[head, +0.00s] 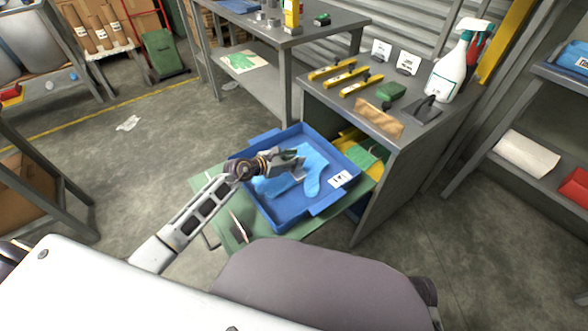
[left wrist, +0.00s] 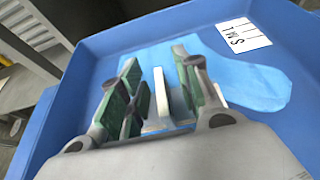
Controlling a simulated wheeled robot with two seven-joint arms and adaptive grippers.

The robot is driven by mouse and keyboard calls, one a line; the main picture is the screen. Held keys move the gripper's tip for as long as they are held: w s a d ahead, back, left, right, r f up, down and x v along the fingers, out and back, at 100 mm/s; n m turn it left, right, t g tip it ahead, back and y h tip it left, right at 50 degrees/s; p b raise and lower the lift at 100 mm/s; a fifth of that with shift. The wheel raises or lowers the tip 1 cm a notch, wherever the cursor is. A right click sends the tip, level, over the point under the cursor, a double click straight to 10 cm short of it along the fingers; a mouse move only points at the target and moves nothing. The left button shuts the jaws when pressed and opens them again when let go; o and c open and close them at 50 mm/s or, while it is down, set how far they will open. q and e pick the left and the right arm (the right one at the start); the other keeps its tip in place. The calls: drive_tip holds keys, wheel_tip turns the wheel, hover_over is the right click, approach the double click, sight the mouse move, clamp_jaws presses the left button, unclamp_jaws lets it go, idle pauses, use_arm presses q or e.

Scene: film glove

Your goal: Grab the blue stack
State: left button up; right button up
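A light blue film glove or stack of gloves (head: 312,182) lies flat in a blue tray (head: 262,205). It also shows in the left wrist view (left wrist: 262,82); how many layers it has I cannot tell. My left gripper (head: 297,166) is over the tray and hides part of the blue film. In the left wrist view its green-padded fingers (left wrist: 165,95) stand apart. A pale upright strip shows between them, and I cannot tell what it is. No blue film shows pinched in the fingers. My right gripper is not in view.
The tray, with a white size label (head: 342,179), rests on a green surface (head: 205,186). Open floor lies to the left.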

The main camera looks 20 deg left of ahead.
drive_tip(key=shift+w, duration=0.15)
use_arm(q)
clamp_jaws()
drive_tip(key=shift+r, duration=0.2)
idle(0.4)
drive_tip(key=shift+r+p, duration=0.35)
drive_tip(key=shift+r, duration=0.25)
wheel_tip(320, 180, up, 7)
drive_tip(key=shift+f+p, duration=0.15)
drive_tip(key=shift+p, duration=1.1)
drive_tip(key=shift+r, duration=0.9)
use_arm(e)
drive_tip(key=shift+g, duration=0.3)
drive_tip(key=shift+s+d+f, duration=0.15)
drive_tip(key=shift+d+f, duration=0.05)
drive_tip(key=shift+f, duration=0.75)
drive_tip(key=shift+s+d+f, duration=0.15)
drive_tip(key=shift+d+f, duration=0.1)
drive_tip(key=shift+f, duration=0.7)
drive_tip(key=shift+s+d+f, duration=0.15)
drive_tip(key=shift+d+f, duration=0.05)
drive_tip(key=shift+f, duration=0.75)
